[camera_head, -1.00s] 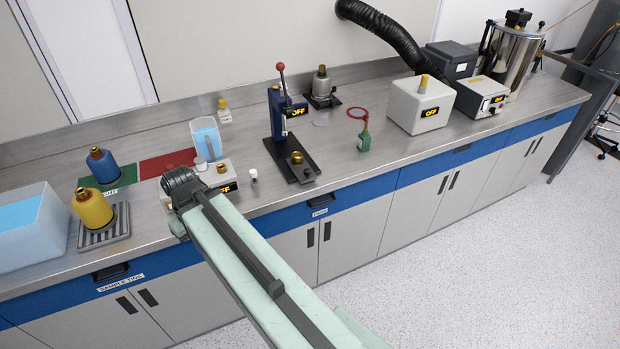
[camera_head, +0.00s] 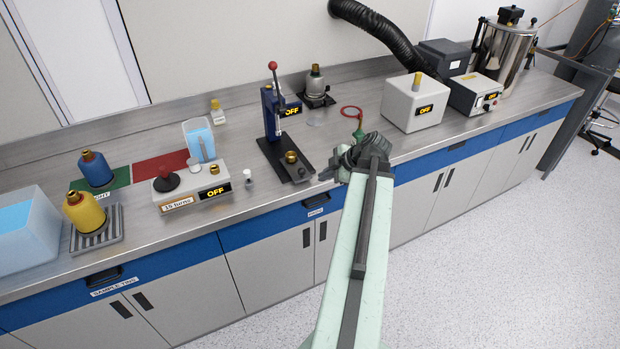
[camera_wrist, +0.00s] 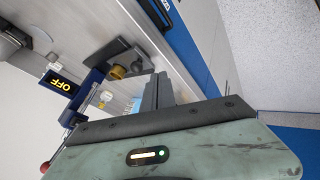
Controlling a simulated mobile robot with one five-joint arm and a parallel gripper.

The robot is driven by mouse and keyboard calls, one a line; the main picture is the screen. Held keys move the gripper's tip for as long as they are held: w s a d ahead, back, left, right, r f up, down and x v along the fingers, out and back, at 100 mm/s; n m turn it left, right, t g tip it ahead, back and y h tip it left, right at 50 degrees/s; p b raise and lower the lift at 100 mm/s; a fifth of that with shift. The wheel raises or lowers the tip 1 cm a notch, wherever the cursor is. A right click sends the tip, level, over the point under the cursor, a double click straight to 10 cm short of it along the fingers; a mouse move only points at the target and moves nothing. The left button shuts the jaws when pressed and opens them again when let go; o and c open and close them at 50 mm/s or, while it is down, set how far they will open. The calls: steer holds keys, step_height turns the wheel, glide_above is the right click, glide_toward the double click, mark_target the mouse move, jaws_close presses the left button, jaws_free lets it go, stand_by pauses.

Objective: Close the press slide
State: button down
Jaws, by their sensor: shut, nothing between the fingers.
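The press (camera_head: 271,112) has a blue column, a red-knobbed lever and a yellow OFF display, and it stands mid-bench. Its slide (camera_head: 298,173) sticks out at the front of the black base, with a brass cup (camera_head: 291,157) on it. My gripper (camera_head: 325,175) is at the bench's front edge, just right of the slide, with its fingers pointing left. In the wrist view my gripper (camera_wrist: 158,90) is shut and empty. The press's brass cup (camera_wrist: 118,72) and blue column (camera_wrist: 92,84) lie to its left there. I cannot tell whether the fingers touch the slide.
A green bottle (camera_head: 359,131) stands behind my wrist, near a red ring (camera_head: 351,111). A white box with an OFF display (camera_head: 414,106) is to the right. A small vial (camera_head: 248,177) and a "15 turns" device (camera_head: 190,190) are left of the press.

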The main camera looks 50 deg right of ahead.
mark_target(300, 179)
steer(key=b+x, duration=0.2)
steer(key=x, duration=0.1)
steer(key=w+d+b+x, duration=0.1)
steer(key=b+x, duration=0.1)
steer(key=x, duration=0.1)
steer(key=r+b+x, duration=0.1)
steer(key=b+x, duration=0.1)
steer(key=x, duration=0.2)
steer(key=shift+w+d, duration=0.2)
steer(key=shift+w, duration=0.15)
steer(key=shift+w+d+r, duration=0.1)
steer(key=shift+w+d, duration=0.25)
steer(key=shift+w, duration=0.2)
